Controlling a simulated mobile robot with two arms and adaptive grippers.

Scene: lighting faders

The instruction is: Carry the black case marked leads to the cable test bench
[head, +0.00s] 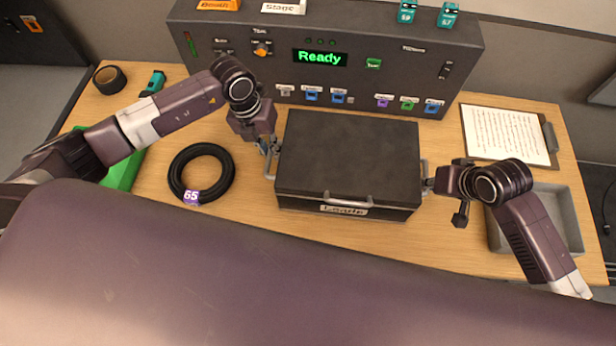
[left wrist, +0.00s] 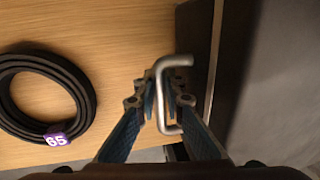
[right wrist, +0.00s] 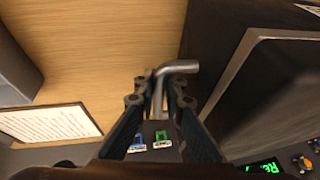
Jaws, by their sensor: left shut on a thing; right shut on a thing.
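The black case (head: 350,160) is on or just above the wooden bench (head: 235,240), in front of the test unit. Its front label reads Leads. I cannot tell whether it touches the bench. My left gripper (head: 268,148) is shut on the case's left side handle, a bent metal bar (left wrist: 162,95) that shows between the fingers in the left wrist view. My right gripper (head: 430,185) is shut on the right side handle (right wrist: 178,70), seen between the fingers in the right wrist view. The cable test unit (head: 330,85) at the back shows a green Ready display (head: 320,57).
A black cable coil (head: 175,180) tagged 65 lies left of the case. A grey tray (head: 570,225) and a clipboard (head: 505,135) are on the right. A tape roll (head: 110,79) and a green box (head: 124,172) are on the left. Coloured connectors line the unit's front.

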